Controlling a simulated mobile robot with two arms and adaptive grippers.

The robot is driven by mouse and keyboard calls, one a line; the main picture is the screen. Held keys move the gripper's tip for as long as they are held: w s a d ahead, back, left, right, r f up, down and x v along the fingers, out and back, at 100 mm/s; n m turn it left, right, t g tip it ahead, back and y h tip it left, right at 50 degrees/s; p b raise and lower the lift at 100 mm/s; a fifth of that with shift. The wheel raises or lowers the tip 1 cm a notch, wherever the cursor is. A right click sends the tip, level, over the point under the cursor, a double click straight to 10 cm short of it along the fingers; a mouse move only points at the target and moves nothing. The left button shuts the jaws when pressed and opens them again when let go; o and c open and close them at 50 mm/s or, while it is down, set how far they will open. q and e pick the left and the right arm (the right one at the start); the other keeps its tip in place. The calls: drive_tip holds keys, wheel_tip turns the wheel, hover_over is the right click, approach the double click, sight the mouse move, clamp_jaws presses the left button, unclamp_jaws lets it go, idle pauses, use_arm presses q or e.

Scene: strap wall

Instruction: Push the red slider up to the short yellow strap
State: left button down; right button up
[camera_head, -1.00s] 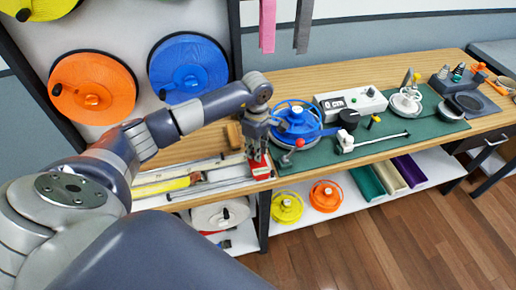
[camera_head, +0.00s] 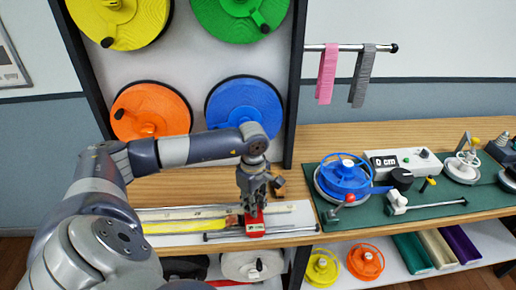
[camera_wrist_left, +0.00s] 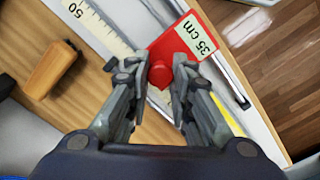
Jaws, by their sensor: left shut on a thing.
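The red slider (camera_head: 254,226) sits on the white measuring board (camera_head: 290,217) at the bench's front edge. In the left wrist view the slider (camera_wrist_left: 196,36) carries a "35 cm" label and a round red knob (camera_wrist_left: 160,74). My left gripper (camera_head: 252,208) points down over it, its fingers (camera_wrist_left: 160,68) shut around the knob. The short yellow strap (camera_head: 185,226) lies flat along the board, left of the slider, its right end close to it. I cannot tell whether they touch. A little yellow (camera_wrist_left: 238,96) shows beside a finger in the wrist view. My right gripper is out of view.
A wooden block (camera_wrist_left: 54,68) lies behind the board. A green mat (camera_head: 325,215) with a blue reel (camera_head: 344,175) and a display box (camera_head: 405,162) lies to the right. Large spools hang on the panel behind. The bench's front edge is close.

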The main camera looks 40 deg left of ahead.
use_arm(q)
drive_tip(key=shift+s+a, duration=0.1)
drive_tip(key=shift+a, duration=0.05)
drive_tip(key=c, duration=1.4)
unclamp_jaws()
drive_tip(key=shift+o, duration=0.2)
drive_tip(key=shift+s, duration=0.1)
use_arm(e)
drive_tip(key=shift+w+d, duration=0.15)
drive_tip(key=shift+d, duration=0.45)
use_arm(q)
drive_tip(key=shift+r, duration=0.5)
wheel_tip(320, 180, up, 11)
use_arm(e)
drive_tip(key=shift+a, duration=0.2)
